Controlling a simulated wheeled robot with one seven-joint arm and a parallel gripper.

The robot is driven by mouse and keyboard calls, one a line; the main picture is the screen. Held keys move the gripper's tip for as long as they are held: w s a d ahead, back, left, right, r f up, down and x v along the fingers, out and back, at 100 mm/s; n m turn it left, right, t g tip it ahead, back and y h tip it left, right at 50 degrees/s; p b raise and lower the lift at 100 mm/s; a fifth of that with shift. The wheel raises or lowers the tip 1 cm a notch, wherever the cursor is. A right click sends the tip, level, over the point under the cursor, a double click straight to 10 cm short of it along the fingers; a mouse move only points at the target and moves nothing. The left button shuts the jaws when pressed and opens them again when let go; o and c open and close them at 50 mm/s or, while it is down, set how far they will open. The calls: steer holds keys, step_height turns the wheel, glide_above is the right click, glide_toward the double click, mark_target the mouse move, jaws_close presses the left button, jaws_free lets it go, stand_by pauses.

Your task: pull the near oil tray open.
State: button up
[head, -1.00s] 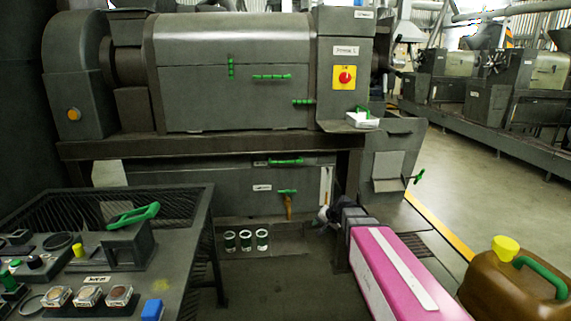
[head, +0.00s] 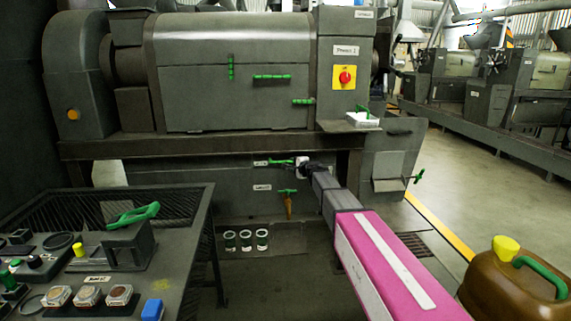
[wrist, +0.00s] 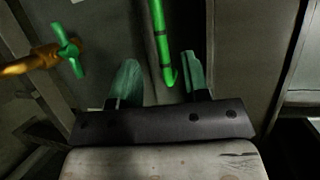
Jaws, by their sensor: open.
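The near oil tray (head: 215,176) is a dark grey front low under the nearest press, with a green bar handle (head: 281,162). It looks shut. My gripper (head: 299,164) is at the right end of this handle. In the wrist view the handle bar (wrist: 160,40) reaches down between the two fingers of my gripper (wrist: 161,80), which stand apart on either side of it. No clear contact with the bar shows. The handle's right end is partly hidden by my gripper in the head view.
A brass tap with a green lever (head: 288,196) sits just below the handle; it also shows in the wrist view (wrist: 67,50). Several small cups (head: 246,240) stand below on the floor. A dark table (head: 180,205) is at left, a brown jug (head: 510,285) at lower right.

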mark_target(286, 162)
steer(key=x, duration=0.9)
jaws_close()
